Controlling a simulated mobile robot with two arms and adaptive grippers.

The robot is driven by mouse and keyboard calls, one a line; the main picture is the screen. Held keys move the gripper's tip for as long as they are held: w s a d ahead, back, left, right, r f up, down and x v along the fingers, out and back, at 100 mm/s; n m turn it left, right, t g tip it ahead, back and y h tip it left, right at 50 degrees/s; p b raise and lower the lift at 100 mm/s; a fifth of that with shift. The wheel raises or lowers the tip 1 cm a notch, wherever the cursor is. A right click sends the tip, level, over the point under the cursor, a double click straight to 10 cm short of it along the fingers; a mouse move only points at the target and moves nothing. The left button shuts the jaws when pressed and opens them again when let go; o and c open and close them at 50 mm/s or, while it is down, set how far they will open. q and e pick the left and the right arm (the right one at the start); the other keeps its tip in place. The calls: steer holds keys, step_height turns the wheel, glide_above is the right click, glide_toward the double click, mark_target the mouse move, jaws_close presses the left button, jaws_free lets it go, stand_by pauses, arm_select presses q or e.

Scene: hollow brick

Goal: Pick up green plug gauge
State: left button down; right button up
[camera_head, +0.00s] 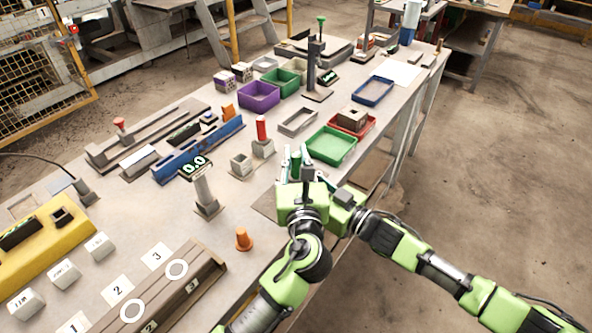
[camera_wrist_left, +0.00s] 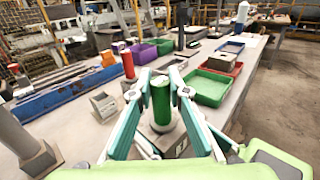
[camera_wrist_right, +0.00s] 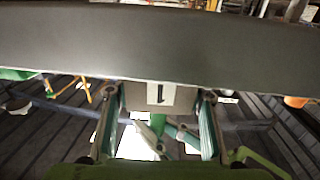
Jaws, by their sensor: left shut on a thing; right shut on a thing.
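The green plug gauge (camera_wrist_left: 161,100) is an upright green cylinder, seen between the two fingers of my left gripper (camera_wrist_left: 160,88) in the left wrist view. The left gripper is shut on it. Its lower end meets a pale grey base. In the head view the gauge (camera_head: 296,164) shows just beyond the left gripper (camera_head: 296,160). My right gripper (camera_wrist_right: 158,104) is beside the left one, lower and at the table's right edge. In the right wrist view its fingers are shut on a grey block (camera_wrist_right: 136,95) with a white label, with a green part below it.
A red plug gauge (camera_head: 262,130) stands in a grey block nearby. A green tray (camera_head: 331,146), a red tray (camera_head: 371,127) and a purple bin (camera_head: 259,95) stand beyond. Open floor lies to the right.

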arm_select(q)
step_height(320, 180, up, 10)
steer(key=shift+r, duration=0.1)
arm_select(e)
steer(key=o, duration=1.4)
steer(key=shift+o, duration=0.2)
